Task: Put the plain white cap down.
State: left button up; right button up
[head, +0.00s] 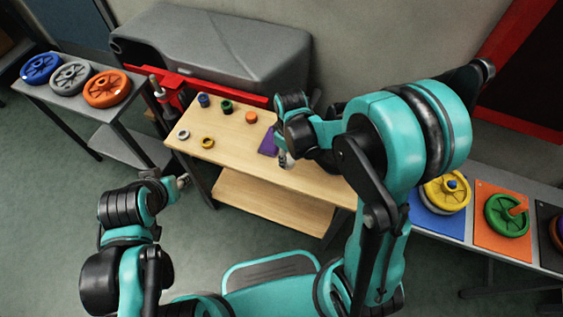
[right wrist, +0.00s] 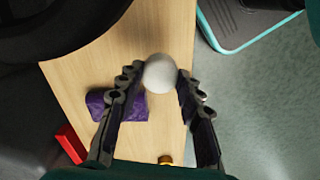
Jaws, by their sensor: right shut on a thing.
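The plain white cap (right wrist: 158,74) sits between the fingertips of my right gripper (right wrist: 160,82) in the right wrist view. The gripper is shut on it. I cannot tell whether the cap touches the tabletop. My left gripper (head: 183,181) is off the table's left end, its jaws too small to judge.
The wooden table (head: 240,148) bears blue (head: 203,100), green (head: 226,106) and orange (head: 251,117) caps, a pale ring (head: 183,134) and a yellow ring (head: 207,143). Wheels stand on a left bench (head: 55,97) and on mats at right. The table's front middle is clear.

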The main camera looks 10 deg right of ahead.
jog(key=shift+f+b, duration=0.95)
jog(key=shift+f, duration=1.5)
jog(key=shift+f, duration=0.15)
jog(key=o, duration=1.3)
